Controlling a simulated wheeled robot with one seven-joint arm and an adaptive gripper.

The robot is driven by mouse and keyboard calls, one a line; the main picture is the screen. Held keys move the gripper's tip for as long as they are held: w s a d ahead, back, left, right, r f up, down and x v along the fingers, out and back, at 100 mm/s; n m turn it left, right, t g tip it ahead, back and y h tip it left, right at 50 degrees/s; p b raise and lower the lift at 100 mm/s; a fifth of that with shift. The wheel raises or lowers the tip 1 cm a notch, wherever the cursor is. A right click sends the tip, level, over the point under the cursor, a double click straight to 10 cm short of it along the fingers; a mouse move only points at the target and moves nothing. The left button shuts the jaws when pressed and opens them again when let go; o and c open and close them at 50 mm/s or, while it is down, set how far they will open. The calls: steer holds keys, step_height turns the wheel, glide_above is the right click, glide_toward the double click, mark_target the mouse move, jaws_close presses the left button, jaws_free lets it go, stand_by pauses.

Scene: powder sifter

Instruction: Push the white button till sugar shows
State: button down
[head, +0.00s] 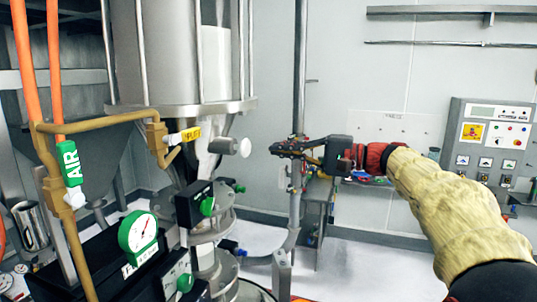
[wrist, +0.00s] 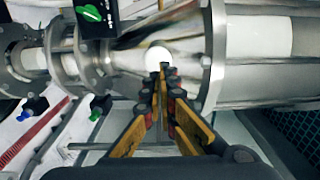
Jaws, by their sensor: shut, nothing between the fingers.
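The round white button (head: 245,147) sticks out to the right on a short grey stem below the steel hopper. It also shows in the wrist view (wrist: 157,53), beyond the fingertips. My gripper (head: 273,150) is shut and empty, pointing left at the button's height. In the head view a small gap shows between the fingertips and the button. In the wrist view the fingertips (wrist: 163,68) overlap the button's lower edge; touch cannot be told there. The steel hopper (head: 165,60) has a white upright panel (head: 215,60); I cannot tell whether it is sugar.
A vertical steel pipe (head: 298,65) stands behind my gripper. Left are a green-rimmed gauge (head: 138,232), black boxes with green knobs and orange hoses (head: 55,75). A control panel (head: 490,145) is on the right wall. White floor is open at lower middle.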

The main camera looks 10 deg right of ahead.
steer(key=b+v, duration=0.1)
steer(key=v, duration=0.5)
steer(key=shift+r, duration=0.1)
steer(key=shift+d, duration=0.1)
stand_by(1.5)
